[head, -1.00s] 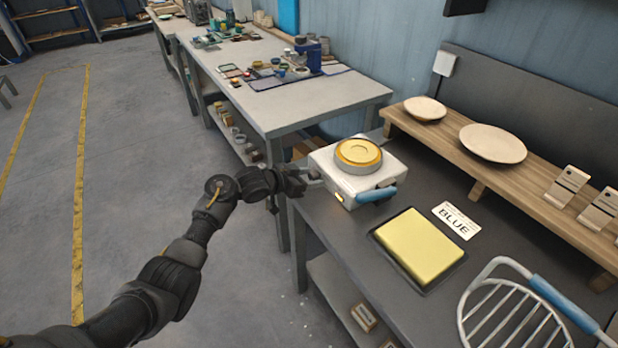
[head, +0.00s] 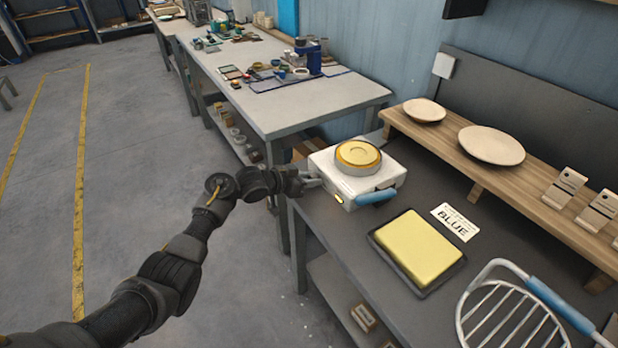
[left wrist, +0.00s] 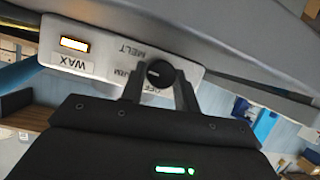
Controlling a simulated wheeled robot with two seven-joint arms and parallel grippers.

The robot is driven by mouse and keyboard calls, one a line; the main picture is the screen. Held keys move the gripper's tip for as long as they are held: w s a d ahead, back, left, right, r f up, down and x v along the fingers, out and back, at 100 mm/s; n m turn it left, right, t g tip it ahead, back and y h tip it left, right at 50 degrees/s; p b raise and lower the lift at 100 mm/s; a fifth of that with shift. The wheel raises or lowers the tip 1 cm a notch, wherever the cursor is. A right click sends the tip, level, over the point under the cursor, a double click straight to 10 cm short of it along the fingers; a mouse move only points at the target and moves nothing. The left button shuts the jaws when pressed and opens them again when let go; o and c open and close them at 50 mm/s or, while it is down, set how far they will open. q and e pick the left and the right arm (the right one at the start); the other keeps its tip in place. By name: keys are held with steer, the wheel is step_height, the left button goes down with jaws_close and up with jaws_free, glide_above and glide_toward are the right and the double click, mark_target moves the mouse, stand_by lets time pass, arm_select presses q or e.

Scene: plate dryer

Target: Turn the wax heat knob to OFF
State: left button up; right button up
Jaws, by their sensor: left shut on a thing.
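The white wax heater (head: 335,165) stands at the near table's left end, with a round yellow-topped pot (head: 358,154) on it. My left gripper (head: 313,183) is at its left side. In the left wrist view the heater's front panel (left wrist: 110,58) appears upside down, with WAX, MELT and partly hidden WARM and OFF labels. The black knob (left wrist: 160,73) sits between the fingertips of my left gripper (left wrist: 160,85), which is shut on it. The knob's pointer direction is not clear. An amber lamp (left wrist: 74,44) glows on the panel. My right gripper is not in view.
A yellow block in a dark tray (head: 418,248) and a BLUE card (head: 455,222) lie right of the heater. A blue-handled wire rack (head: 510,318) is at the near right. Plates stand on a wooden shelf (head: 450,142) behind.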

arm_select(q)
steer(key=shift+w+r+n+g+p, duration=0.1)
steer(key=shift+n+g+p, duration=0.2)
steer(key=shift+n, duration=0.2)
steer(key=shift+a+n+h, duration=0.1)
steer(key=shift+n+h, duration=0.3)
steer(key=shift+n+g+h+b, duration=0.5)
steer(key=shift+n+g+b, duration=0.25)
steer(key=shift+n, duration=0.25)
steer(key=shift+w, duration=0.1)
steer(key=o, duration=1)
